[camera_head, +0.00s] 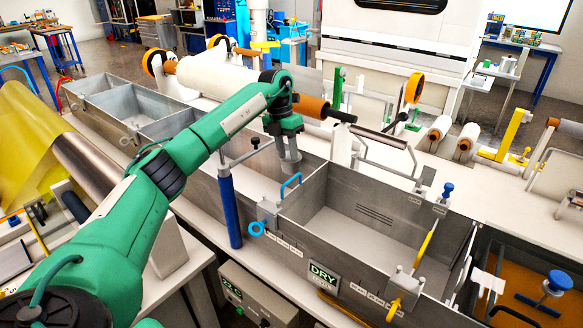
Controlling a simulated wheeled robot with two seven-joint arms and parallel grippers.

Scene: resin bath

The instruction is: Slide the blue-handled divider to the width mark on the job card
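The blue-handled divider (305,197) stands upright across the long grey metal bath. Its arched blue handle (290,184) is on top, and a blue ring (256,229) sits at its front end, by the bath's front rim. My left gripper (291,164) points down over the bath, close to the blue handle and slightly behind it in the picture. Its fingers look small and close together, and I cannot tell whether they are open or touch the handle. My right gripper is out of view. I cannot make out a job card with a readable width mark.
A yellow-handled divider (424,249) stands further right in the bath (350,292). Small white labels run along the front rim, beside a DRY sign (324,275). A blue upright post (229,208) stands before the bath, left of the divider. The compartment between the dividers looks empty.

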